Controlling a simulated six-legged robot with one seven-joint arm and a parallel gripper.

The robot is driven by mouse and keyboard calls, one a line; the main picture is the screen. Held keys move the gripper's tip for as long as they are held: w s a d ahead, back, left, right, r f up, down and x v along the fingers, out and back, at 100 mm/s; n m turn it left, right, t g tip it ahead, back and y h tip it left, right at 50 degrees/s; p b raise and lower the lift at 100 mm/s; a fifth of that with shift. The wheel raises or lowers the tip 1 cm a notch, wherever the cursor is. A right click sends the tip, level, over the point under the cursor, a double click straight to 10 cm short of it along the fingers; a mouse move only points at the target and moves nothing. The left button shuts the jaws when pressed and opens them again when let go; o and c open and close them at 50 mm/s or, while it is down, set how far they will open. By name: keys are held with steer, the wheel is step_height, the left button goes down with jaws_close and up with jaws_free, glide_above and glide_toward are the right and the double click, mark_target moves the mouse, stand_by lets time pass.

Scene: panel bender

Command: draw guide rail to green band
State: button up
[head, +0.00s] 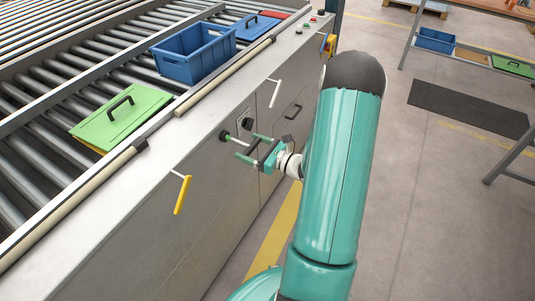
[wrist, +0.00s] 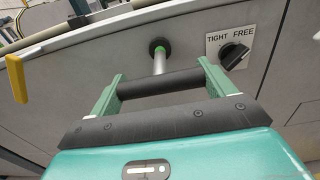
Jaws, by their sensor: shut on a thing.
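My gripper (wrist: 160,86) is shut on the black crossbar handle (wrist: 158,83) of the guide rail, with one finger at each end of the bar. A pale metal rod (wrist: 159,65) runs from the handle to a black round collar (wrist: 159,45) in the grey machine front. A green band (wrist: 159,51) shows on the rod right at the collar. The head view shows my gripper (head: 257,151) in front of the panel and the collar (head: 225,135) just beyond it. A black knob (wrist: 234,55) on a TIGHT/FREE plate (wrist: 231,47) sits right of the collar, seemingly turned toward FREE.
A yellow-gripped lever (head: 182,194) sticks out of the machine front at left; other handles (head: 275,92) are farther along. A blue crate (head: 195,53) and green lid (head: 121,117) lie on the rollers.

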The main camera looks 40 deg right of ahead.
steer(key=shift+w+a, duration=0.15)
steer(key=shift+w, duration=0.35)
steer(key=o, duration=1.3)
steer(key=v, duration=1.4)
steer(key=shift+a, duration=0.1)
steer(key=shift+w, duration=0.1)
